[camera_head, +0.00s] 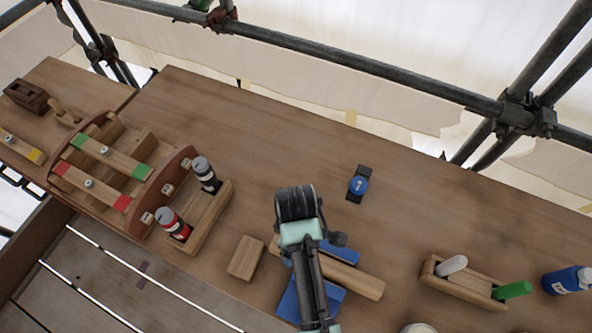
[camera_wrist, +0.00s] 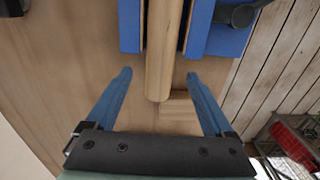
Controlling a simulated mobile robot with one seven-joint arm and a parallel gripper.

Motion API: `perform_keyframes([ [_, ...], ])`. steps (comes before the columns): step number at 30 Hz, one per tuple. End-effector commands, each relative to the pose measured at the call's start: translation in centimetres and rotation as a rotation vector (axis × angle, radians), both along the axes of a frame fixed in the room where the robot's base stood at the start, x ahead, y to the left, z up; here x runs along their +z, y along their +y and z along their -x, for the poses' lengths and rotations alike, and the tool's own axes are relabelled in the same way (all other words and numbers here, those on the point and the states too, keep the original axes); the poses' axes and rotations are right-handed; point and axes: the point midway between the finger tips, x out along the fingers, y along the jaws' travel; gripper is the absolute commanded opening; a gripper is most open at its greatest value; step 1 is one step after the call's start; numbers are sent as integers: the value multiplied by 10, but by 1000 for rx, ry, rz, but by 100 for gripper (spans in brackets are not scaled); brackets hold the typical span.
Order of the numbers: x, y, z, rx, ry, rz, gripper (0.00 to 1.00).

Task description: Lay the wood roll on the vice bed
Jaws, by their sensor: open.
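The wood roll (camera_head: 362,282) is a pale rounded length of wood at the blue vice (camera_head: 311,300). In the wrist view the wood roll (camera_wrist: 166,45) lies lengthwise between the two blue jaws of the vice (camera_wrist: 220,38), its near end free. Whether it rests fully on the bed I cannot tell. My gripper (camera_wrist: 158,76) is open, its blue fingers on either side of the roll's near end, with visible gaps on both sides. In the head view my arm covers the gripper and part of the vice and roll.
A small wooden block (camera_head: 246,258) lies left of the vice. A wooden holder (camera_head: 207,222) with two bottles stands further left, beside a rack (camera_head: 108,170). A tray (camera_head: 462,284) with white and green items and a blue bottle (camera_head: 567,281) stand right. The bench's back is mostly clear.

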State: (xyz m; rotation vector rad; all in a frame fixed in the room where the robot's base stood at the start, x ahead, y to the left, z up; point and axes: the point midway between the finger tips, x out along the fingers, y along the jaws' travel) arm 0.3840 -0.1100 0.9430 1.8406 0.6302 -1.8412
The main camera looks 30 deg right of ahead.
Motion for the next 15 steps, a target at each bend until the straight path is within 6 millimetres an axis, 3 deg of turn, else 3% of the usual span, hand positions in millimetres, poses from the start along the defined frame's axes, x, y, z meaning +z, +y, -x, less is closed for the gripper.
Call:
perform_keyframes([
  [6,43,0,-1,2,-3,3,87],
  [15,63,0,0,1,1,0,87],
])
